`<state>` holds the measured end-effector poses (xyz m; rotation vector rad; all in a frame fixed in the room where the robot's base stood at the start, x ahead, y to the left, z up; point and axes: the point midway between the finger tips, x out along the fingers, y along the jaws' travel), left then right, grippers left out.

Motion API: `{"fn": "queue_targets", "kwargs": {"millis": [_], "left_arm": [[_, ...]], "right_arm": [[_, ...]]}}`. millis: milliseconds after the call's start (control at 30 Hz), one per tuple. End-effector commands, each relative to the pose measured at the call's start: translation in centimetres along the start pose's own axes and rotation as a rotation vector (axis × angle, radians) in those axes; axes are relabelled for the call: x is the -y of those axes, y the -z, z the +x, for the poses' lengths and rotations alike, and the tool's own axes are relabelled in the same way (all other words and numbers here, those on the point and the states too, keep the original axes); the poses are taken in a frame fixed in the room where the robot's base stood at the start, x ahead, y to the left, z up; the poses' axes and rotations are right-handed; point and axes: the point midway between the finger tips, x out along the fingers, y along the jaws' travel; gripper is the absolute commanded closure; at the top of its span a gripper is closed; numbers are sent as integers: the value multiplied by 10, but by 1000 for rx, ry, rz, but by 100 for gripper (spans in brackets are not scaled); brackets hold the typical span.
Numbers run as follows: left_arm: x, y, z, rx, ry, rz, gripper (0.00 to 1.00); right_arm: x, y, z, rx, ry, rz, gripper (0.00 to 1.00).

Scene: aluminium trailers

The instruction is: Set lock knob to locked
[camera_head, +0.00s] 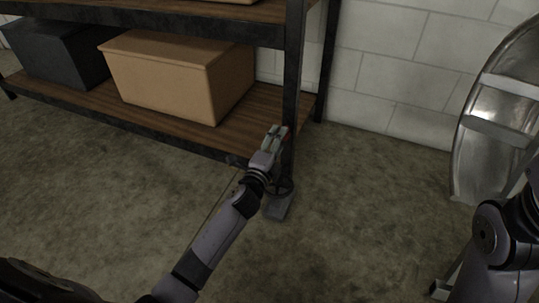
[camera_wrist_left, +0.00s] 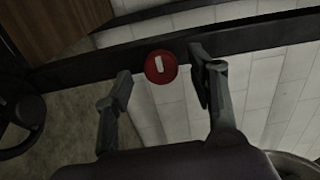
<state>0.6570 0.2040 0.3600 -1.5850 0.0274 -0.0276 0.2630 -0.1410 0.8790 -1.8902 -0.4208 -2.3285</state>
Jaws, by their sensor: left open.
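The lock knob (camera_wrist_left: 161,67) shows in the left wrist view as a round red disc with a short white bar, close to upright in that picture. It sits at a dark metal post. In the head view only a sliver of red shows beside my left gripper (camera_head: 278,134), which hides most of the knob. My left gripper is open, with its fingers on either side of the knob in the wrist view. I cannot tell whether either finger touches it. My right arm is at the right edge, and its gripper is outside the picture.
The dark shelf post (camera_head: 292,75) stands directly by my left gripper. The shelf holds a tan box (camera_head: 178,75) and a black box (camera_head: 58,55). A black ring-shaped wheel (camera_wrist_left: 20,113) is low beside the post. A shiny metal round (camera_head: 490,125) stands at right. The middle floor is clear.

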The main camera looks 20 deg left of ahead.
Motion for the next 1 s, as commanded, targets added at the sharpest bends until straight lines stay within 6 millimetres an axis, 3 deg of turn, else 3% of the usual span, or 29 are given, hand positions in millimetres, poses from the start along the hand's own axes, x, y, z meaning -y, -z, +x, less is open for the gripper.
{"fn": "queue_targets", "kwargs": {"millis": [200,400,1000], "left_arm": [[-1,0,-49,0,-3,-1,48],[0,-1,-74,1,-1,-1,48],[0,0,-80,1,-1,-1,48]], "right_arm": [[0,0,0,0,1,0,0],[0,0,0,0,1,0,0],[0,0,0,0,1,0,0]]}}
